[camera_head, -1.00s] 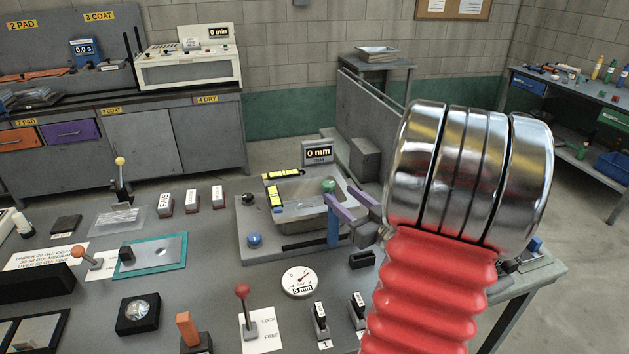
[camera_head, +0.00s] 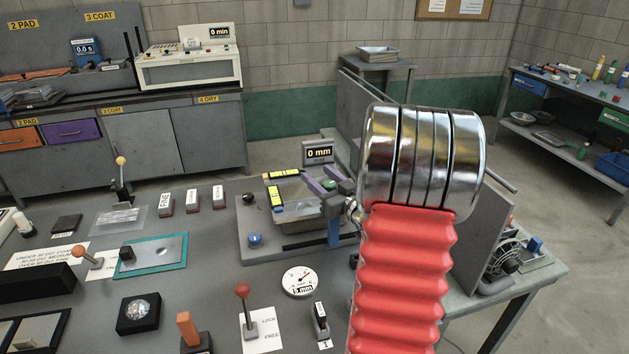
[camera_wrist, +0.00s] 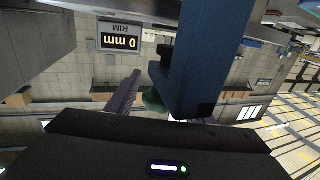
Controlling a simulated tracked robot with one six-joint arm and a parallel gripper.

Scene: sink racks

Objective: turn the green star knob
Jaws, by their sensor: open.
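The green star knob (camera_head: 329,184) sits at the top of the blue upright (camera_head: 335,230) on the grey fixture, partly covered by my gripper. My gripper (camera_head: 317,176) has purple fingers that are open, one on either side of the knob in the head view. Whether they touch it I cannot tell. In the wrist view, which is upside down, the green knob (camera_wrist: 153,100) is partly hidden behind the dark blue upright (camera_wrist: 205,55). One purple finger (camera_wrist: 122,98) is left of it; the other is mostly hidden behind the upright.
A display reading 0 mm (camera_head: 318,153) stands behind the fixture. A yellow-marked metal tray (camera_head: 283,180) lies left of my gripper. A blue knob (camera_head: 255,240) and a dial (camera_head: 299,282) are nearer. A red-knobbed lever (camera_head: 244,308) stands at the front.

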